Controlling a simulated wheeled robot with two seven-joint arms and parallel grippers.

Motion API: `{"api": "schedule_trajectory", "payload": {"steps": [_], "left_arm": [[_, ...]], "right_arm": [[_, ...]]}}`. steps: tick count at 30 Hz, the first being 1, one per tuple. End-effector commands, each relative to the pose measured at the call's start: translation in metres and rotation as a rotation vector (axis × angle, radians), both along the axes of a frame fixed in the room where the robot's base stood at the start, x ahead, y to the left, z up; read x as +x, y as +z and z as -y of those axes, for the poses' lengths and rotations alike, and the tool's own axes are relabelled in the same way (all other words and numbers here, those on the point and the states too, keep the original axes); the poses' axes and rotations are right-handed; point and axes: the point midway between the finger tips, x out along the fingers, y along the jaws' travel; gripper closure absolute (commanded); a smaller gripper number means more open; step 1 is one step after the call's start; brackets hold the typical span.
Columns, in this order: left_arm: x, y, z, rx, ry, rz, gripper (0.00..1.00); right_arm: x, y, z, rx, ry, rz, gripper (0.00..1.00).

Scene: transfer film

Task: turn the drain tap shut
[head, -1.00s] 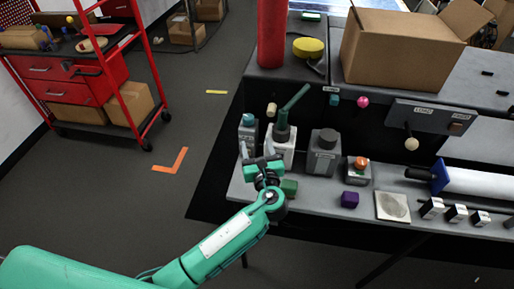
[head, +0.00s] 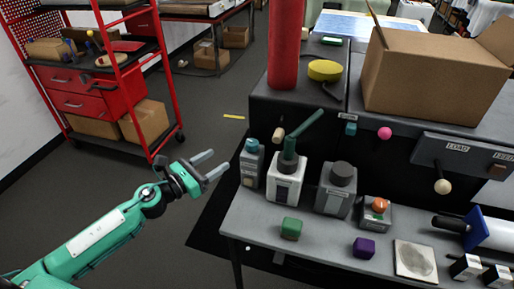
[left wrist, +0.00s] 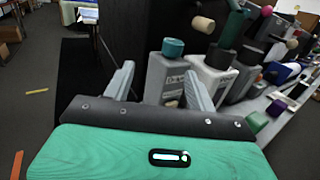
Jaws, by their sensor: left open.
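A small grey block (head: 251,168) with a round teal knob (head: 251,145) stands at the left end of the bench shelf. In the left wrist view, its knob (left wrist: 173,47) is beyond the fingers, and its face carries a partly hidden label that seems to begin "Dra". I take this as the drain tap; how far it is turned cannot be told. My left gripper (head: 214,162) is open and empty, left of the block and apart from it, fingers pointing toward it. In the left wrist view, the spread fingers (left wrist: 160,86) show with the block between and beyond them. My right gripper is not in view.
A white block (head: 285,188) with a long green lever (head: 304,132) stands just right of the grey block. A wooden peg (head: 278,135) juts from behind. A green cube (head: 291,228) lies in front. The floor left of the bench is free.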

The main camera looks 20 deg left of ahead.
Motion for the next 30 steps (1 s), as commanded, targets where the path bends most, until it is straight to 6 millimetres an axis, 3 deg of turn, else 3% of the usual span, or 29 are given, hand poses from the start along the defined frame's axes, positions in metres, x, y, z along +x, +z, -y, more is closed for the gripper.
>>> {"api": "schedule_trajectory", "payload": {"steps": [6,11,30], "left_arm": [[-0.018,0.005,-0.002,0.026,-0.124,-0.032,0.43],[-0.012,0.008,0.003,0.024,-0.128,-0.033,0.43],[0.065,0.010,0.065,0.023,-0.126,-0.031,0.43]], "right_arm": [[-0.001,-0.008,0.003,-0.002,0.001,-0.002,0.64],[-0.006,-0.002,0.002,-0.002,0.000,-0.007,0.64],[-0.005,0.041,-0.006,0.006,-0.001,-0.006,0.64]]}}
